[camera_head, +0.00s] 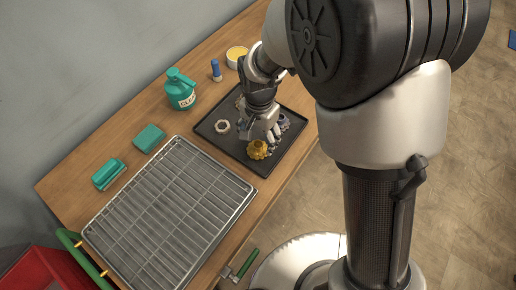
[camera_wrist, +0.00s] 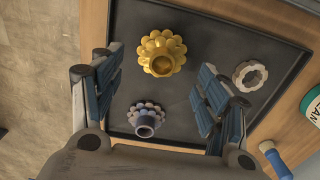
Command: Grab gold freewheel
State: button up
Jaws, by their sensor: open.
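The gold freewheel (camera_head: 258,150), a scalloped gold part with a round hub, sits on the black tray (camera_head: 207,132) near its front edge. In the wrist view the gold freewheel (camera_wrist: 161,54) lies ahead of my gripper (camera_wrist: 158,78), roughly between the lines of the two fingers. My gripper (camera_head: 268,135) is open and empty, pointing down over the tray close to the gold freewheel. I cannot tell its exact height above the tray. The arm hides part of the tray in the head view.
A grey-blue toothed part (camera_wrist: 147,118) lies between the fingers, nearer the palm. A pale ring (camera_wrist: 250,75) lies to the right; it also shows in the head view (camera_head: 222,126). A wire rack (camera_head: 168,215), green bottle (camera_head: 181,92) and blue-capped item (camera_head: 216,70) are on the bench.

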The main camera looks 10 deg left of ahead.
aim_at(258, 147)
notch_tip(258, 147, down, 4)
jog(key=shift+s+a+f+b, duration=0.1)
jog(key=shift+a+b, duration=0.05)
jog(key=shift+b, duration=0.6)
jog(key=shift+c, duration=0.2)
jog(key=c, duration=1.3)
jog(key=shift+c, duration=0.4)
jog(key=shift+r, duration=0.2)
